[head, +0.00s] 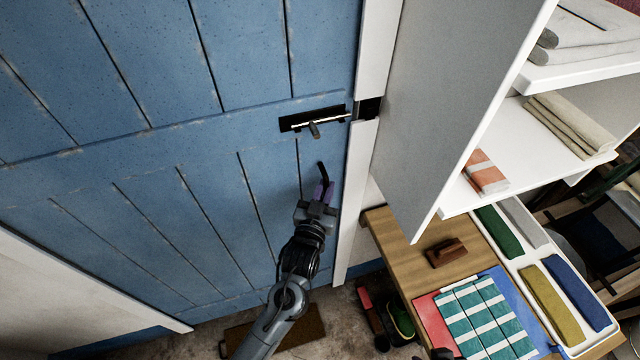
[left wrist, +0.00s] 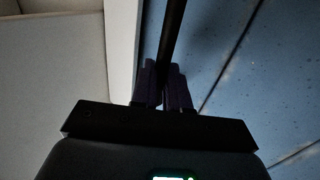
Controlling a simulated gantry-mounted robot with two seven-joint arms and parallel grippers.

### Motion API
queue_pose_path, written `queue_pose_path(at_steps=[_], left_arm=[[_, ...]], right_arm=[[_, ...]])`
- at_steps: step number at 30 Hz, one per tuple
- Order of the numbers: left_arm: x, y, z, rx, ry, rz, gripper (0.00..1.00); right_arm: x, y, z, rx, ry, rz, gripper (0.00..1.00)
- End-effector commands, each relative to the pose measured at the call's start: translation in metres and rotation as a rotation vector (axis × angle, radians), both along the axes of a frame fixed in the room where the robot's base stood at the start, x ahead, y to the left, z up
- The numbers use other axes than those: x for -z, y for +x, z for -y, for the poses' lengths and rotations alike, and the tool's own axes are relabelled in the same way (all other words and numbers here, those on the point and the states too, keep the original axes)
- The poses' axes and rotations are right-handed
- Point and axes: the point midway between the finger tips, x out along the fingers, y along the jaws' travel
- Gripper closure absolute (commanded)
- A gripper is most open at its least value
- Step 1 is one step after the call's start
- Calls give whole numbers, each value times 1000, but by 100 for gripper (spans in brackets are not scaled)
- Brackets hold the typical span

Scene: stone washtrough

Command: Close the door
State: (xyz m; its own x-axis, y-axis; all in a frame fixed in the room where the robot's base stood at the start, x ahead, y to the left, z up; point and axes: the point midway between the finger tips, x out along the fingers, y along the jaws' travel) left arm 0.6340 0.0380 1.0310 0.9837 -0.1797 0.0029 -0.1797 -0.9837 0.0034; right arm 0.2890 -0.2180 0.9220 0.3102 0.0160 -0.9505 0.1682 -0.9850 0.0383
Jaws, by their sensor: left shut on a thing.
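The door (head: 235,70) is made of blue planks and fills the left of the head view. Its right edge lies along the white frame (head: 352,200), with no clear gap showing. A metal bolt (head: 316,121) on a black plate sits on the door, its tip near a black keeper (head: 368,108) on the frame. My left gripper (head: 323,190) is below the bolt, shut on a dark bar-like handle (head: 321,168). In the left wrist view the bar (left wrist: 172,35) stands between the purple fingers (left wrist: 163,85), with the door (left wrist: 260,70) behind. My right gripper is not in view.
A white shelf unit (head: 440,90) with folded towels stands just right of the frame. A wooden counter (head: 400,240) bears a brown brush (head: 446,252), a striped cloth (head: 480,315) and a white tray (head: 505,255) of coloured cloths. A brown mat (head: 295,330) lies on the floor.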

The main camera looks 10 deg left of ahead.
Motion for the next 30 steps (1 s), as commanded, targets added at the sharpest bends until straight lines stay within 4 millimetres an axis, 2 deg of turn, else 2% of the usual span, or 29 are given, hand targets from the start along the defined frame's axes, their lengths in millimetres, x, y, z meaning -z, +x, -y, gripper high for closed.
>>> queue_pose_path(at_steps=[1,5,6,9,10,22,26,30], left_arm=[[-1,-2,6,12,-1,2,100],[-1,-2,7,14,-1,1,100],[-1,-2,7,14,-1,1,82],[-1,-2,7,14,-1,0,67],[0,-2,6,13,-1,0,65],[1,-5,3,7,0,-1,65],[3,-17,0,6,-2,-2,65],[4,-38,-3,8,0,-3,65]], right_arm=[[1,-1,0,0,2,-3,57],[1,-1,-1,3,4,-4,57],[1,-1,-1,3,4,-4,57],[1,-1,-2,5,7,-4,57],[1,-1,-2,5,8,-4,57],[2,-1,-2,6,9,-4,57],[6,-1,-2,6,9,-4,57],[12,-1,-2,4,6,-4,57]])
